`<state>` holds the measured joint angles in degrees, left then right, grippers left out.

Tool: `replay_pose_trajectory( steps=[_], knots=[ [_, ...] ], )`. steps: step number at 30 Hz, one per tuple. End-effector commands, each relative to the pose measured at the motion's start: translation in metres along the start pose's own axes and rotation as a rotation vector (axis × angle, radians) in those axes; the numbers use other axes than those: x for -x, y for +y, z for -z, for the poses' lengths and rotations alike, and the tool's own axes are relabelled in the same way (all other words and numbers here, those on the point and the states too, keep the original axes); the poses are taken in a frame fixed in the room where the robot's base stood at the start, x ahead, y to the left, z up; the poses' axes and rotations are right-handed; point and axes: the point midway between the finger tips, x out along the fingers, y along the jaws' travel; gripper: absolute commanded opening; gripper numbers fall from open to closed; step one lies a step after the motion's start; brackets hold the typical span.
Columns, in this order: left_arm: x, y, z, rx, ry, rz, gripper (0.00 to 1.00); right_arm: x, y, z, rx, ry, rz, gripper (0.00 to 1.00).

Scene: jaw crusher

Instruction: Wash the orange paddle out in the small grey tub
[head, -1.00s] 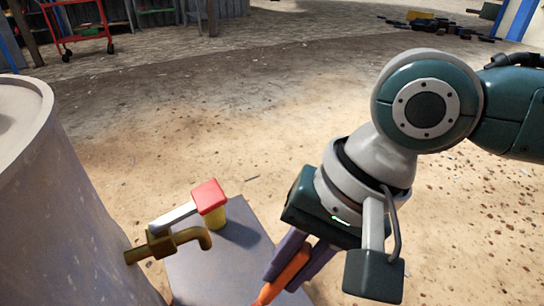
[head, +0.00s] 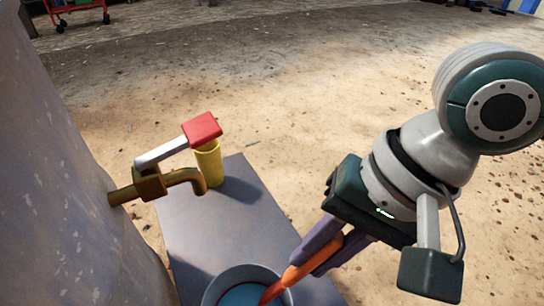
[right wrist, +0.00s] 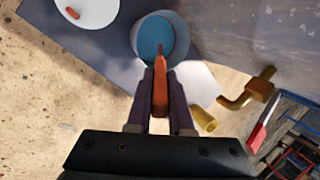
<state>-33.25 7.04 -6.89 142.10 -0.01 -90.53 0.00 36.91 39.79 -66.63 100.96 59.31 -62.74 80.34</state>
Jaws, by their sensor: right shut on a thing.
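My right gripper (head: 314,260) is shut on the orange paddle (head: 291,277), which slants down and left. In the right wrist view the paddle (right wrist: 160,97) lies between the two purple fingers (right wrist: 160,80). The small grey tub (head: 212,287) holds blue liquid and is cut off by the head view's bottom edge. It shows whole in the right wrist view (right wrist: 137,38). The paddle's darker red end lies over or in the liquid; I cannot tell how deep. My left gripper is not in view.
A brass tap (head: 152,184) with a red-ended lever (head: 202,128) juts from a large grey barrel (head: 65,190). A yellow cylinder (head: 209,163) stands beside it on the grey table (head: 215,230). A white round dish (right wrist: 90,12) holds a small orange piece (right wrist: 72,13).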

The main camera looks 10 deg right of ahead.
Motion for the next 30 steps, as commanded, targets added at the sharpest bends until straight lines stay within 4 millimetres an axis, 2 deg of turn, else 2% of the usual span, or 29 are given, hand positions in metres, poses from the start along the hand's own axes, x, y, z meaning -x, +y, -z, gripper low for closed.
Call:
replay_pose_trajectory(
  steps=[1, 5, 11, 30],
  knots=[
    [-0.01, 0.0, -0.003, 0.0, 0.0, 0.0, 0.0, -0.007, 0.007, 0.003, 0.0, 0.002, 0.0, 0.0],
    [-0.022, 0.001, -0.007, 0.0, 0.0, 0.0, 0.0, -0.011, 0.018, 0.006, 0.0, 0.002, 0.0, 0.0],
    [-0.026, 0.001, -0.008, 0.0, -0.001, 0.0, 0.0, -0.029, 0.014, 0.004, 0.0, -0.002, 0.001, 0.0],
    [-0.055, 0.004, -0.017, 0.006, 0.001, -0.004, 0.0, -0.093, 0.015, 0.004, 0.0, -0.002, 0.001, 0.0]
  ],
)
